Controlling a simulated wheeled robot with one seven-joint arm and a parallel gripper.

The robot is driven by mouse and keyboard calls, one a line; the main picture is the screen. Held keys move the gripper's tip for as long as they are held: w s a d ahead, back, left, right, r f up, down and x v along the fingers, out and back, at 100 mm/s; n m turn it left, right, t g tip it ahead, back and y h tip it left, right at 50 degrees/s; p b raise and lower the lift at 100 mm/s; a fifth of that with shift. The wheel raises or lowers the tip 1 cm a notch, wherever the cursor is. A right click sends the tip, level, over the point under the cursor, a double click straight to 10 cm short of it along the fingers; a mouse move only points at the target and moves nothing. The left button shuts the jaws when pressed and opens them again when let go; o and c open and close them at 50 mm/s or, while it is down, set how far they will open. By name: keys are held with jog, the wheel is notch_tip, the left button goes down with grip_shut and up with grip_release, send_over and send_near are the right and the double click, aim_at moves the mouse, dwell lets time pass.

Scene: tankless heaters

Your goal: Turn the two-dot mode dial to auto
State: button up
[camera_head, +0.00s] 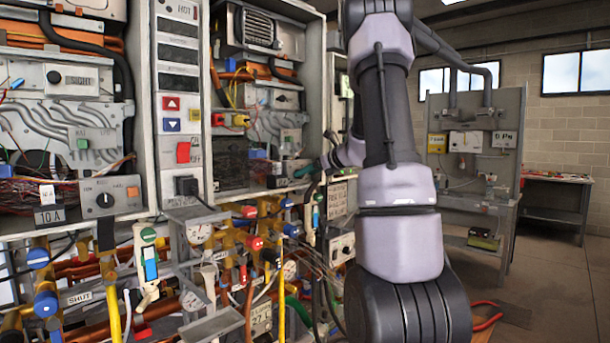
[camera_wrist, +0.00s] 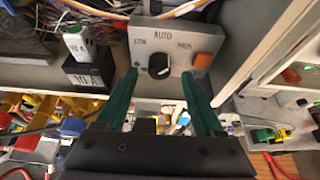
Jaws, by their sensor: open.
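In the wrist view a grey dial box (camera_wrist: 176,33) carries a round black knob (camera_wrist: 159,66) under the word AUTO. A smaller label stands on each side, and an orange button (camera_wrist: 203,60) is at the lower right. I cannot tell how deep the tips reach. In the head view my gripper (camera_head: 300,172) is small and partly hidden by my arm, at the second cabinet.
Another dial box (camera_head: 104,197) with an orange button is in the left cabinet. A dark 10 A block (camera_wrist: 88,77) sits left of the near dial, and a white cabinet edge (camera_wrist: 262,55) stands right. Pipes and coloured valves (camera_head: 250,240) crowd below. Open floor (camera_head: 560,290) lies right.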

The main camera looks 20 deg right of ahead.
jog(key=shift+x, duration=0.9)
jog(key=shift+s, duration=0.1)
grip_shut()
jog(key=shift+n, duration=0.3)
jog(key=shift+a+n+t+h, duration=0.2)
jog(key=shift+n+t+h, duration=0.2)
jog(key=shift+n+h, duration=0.7)
jog(key=shift+s+n+t+h, duration=0.1)
jog(key=shift+n+t+h, duration=0.55)
jog(key=shift+n, duration=0.95)
jog(key=shift+f, duration=0.1)
